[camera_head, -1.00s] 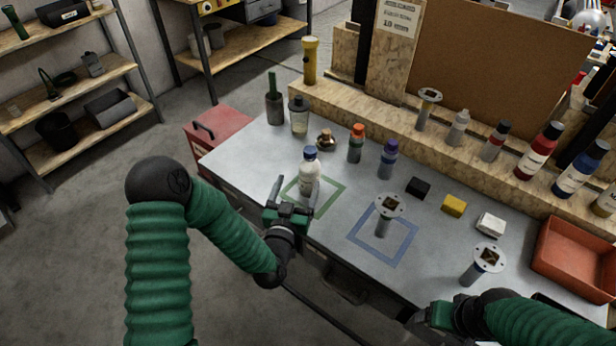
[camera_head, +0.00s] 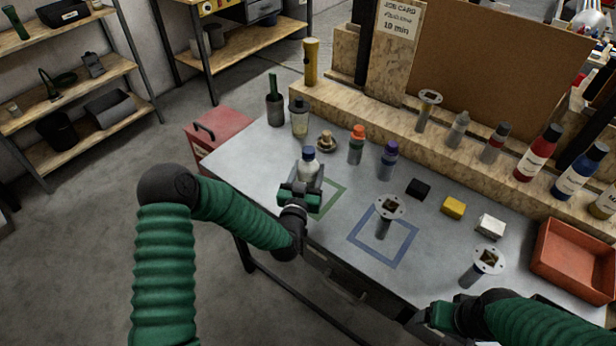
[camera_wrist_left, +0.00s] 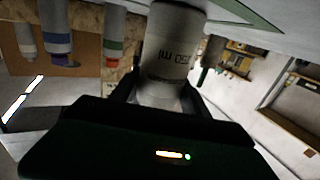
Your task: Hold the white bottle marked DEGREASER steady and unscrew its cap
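The white bottle (camera_head: 310,173) with a dark blue cap (camera_head: 309,153) stands upright at the green outlined square (camera_head: 333,200) on the bench. In the left wrist view the bottle (camera_wrist_left: 175,45) appears upside down, with part of its dark print showing; I cannot read DEGREASER. My left gripper (camera_head: 301,186) is at the bottle's near side and hides its lower part. In the wrist view its fingers lie on both sides of the bottle's narrower end; whether they press on it is unclear. My right gripper (camera_head: 436,316) is low at the right, away from the bottle, its fingers unclear.
An orange-capped bottle (camera_head: 357,146), a purple-capped bottle (camera_head: 388,160) and a brass-coloured piece (camera_head: 326,141) stand behind. A flanged post (camera_head: 384,222) stands in the blue square (camera_head: 405,252); another (camera_head: 484,266) is further right. A red-orange bin (camera_head: 575,262) is at the right.

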